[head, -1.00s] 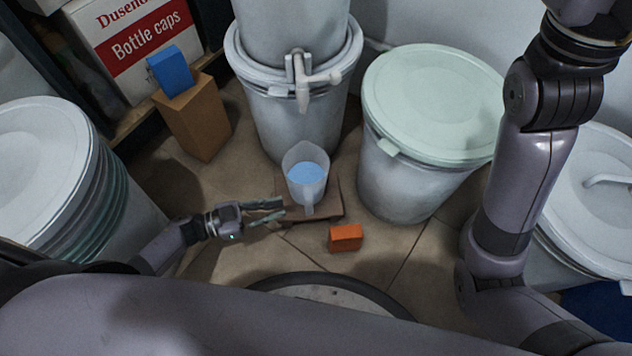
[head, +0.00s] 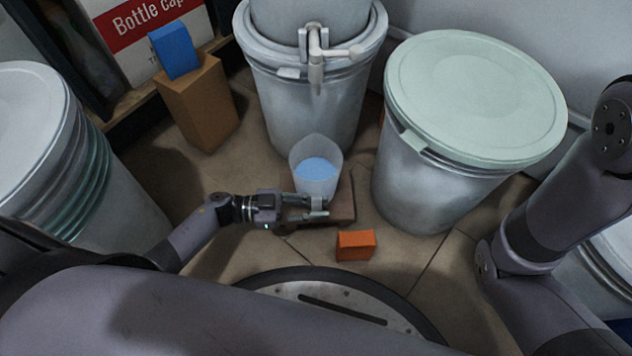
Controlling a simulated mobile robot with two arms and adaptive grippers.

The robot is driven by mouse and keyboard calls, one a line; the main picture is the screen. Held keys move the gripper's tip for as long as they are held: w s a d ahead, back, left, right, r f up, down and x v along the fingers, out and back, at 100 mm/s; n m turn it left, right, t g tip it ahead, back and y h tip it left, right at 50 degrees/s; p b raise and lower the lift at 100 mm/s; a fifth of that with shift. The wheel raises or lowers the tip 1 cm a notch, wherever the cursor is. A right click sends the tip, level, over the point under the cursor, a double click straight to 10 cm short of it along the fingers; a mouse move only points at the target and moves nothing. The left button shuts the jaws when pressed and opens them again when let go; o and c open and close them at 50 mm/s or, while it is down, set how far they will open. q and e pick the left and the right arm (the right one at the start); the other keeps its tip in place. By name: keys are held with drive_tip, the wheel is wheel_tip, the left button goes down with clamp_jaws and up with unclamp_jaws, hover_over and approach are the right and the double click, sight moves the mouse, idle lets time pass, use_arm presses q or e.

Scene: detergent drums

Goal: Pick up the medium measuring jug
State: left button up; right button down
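A clear measuring jug (head: 317,160) with blue contents stands upright on a low brown board (head: 341,208) on the floor, below a drum's tap. It is the only jug in view. Its handle faces me. My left gripper (head: 317,207) comes in from the left at the near side of the jug. Its fingers are apart, one on each side of the handle region; I cannot tell whether they touch it. The fingers partly hide the handle and the jug's lower front. My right gripper is out of view; only my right arm shows at the right.
A drum with a tap (head: 316,60) stands right behind the jug. A drum with a pale green lid (head: 475,95) is to the right. An orange block (head: 355,245) lies close in front of the board. A brown box (head: 200,105) with a blue block (head: 174,50) stands at the left back.

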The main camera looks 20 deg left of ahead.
use_arm(q)
drive_tip(key=shift+d, duration=0.15)
drive_tip(key=shift+c, duration=0.6)
clamp_jaws()
drive_tip(key=shift+w+r, duration=0.1)
drive_tip(key=shift+r, duration=0.05)
